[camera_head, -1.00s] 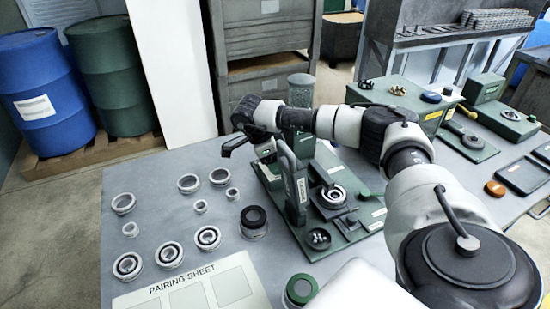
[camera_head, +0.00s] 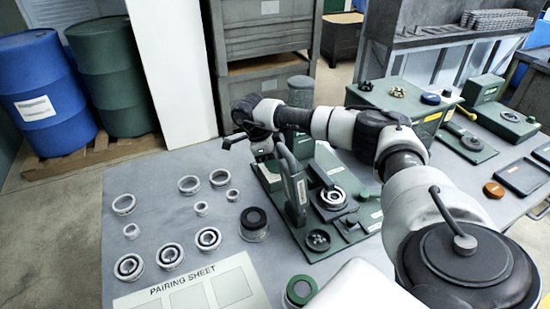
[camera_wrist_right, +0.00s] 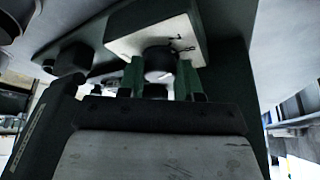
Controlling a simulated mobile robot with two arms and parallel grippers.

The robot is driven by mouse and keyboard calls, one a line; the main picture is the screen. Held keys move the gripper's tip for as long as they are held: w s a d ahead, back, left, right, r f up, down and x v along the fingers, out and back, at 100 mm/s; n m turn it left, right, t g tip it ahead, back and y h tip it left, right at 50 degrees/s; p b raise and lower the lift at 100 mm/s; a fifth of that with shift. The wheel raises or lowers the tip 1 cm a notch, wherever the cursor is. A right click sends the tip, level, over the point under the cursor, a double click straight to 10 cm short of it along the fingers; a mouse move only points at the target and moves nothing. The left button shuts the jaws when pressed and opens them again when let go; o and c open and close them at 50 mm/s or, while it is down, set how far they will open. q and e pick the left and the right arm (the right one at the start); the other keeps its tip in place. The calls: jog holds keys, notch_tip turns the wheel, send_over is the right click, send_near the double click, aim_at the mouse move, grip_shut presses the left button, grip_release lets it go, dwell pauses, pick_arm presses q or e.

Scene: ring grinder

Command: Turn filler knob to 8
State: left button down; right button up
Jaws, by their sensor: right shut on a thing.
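The filler knob (camera_wrist_right: 160,62) is a small dark cylinder in the right wrist view, in front of a pale plate (camera_wrist_right: 185,35) with small dark marks. I cannot read a number on the plate. My right gripper (camera_wrist_right: 158,75) has its green fingers on both sides of the knob, shut on it. In the head view my right arm reaches across to the green grinder machine (camera_head: 300,190), and its wrist is at the machine's back left. The knob and fingertips cannot be made out there. My left gripper is not in view.
Several metal rings (camera_head: 170,255) lie on the grey table at the left, behind the pairing sheet (camera_head: 205,290). A dark ring stack (camera_head: 254,222) stands left of the machine. A green box (camera_head: 405,100) and other devices stand at the right.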

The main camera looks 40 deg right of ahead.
jog(key=shift+d+m+g+y+p, duration=0.1)
jog(key=shift+m+g+y+p, duration=0.2)
jog(key=shift+m, duration=0.85)
jog(key=shift+d+m+g+y+p, duration=0.15)
jog(key=shift+m+y, duration=0.25)
jog(key=shift+m, duration=0.75)
jog(key=shift+a, duration=0.1)
jog(key=o, duration=0.9)
jog(key=shift+w+r, duration=0.1)
jog(key=shift+w+r, duration=0.15)
jog(key=shift+r, duration=0.15)
jog(key=b+v, duration=0.1)
jog(key=v, duration=0.9)
